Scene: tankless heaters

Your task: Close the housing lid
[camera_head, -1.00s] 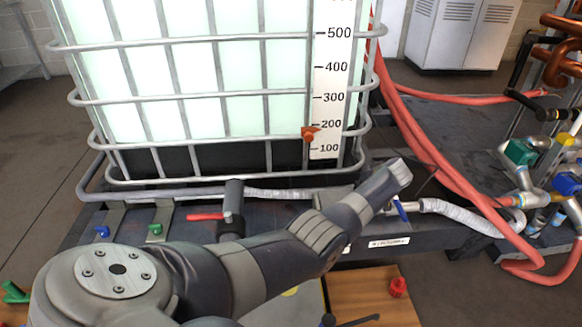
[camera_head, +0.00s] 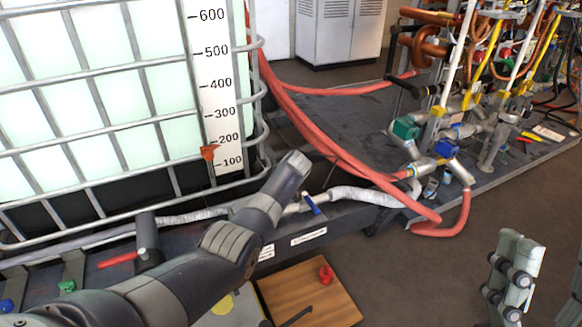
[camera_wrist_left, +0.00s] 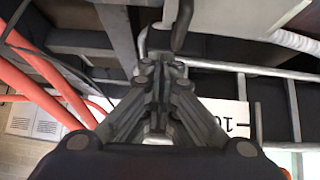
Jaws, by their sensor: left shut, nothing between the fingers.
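I cannot make out a housing lid in either view. My left arm crosses the head view from the lower left up to the middle, in front of the tank's base; its fingers are not clear there. In the left wrist view my left gripper (camera_wrist_left: 160,80) is shut and empty, its fingers pointing at a dark pipe and the metal frame. The tank's scale (camera_wrist_left: 228,118) shows upside down beside the fingers. A grey-green jointed part, apparently my right gripper (camera_head: 510,277), stands at the lower right of the head view; whether it is open is unclear.
The caged white tank (camera_head: 90,110) fills the left. Red hoses (camera_head: 330,150) run from behind it to valves (camera_head: 435,145) at the right. A wooden board (camera_head: 300,290) with a red knob (camera_head: 326,273) lies at the bottom. Bare floor (camera_head: 400,275) is at the lower right.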

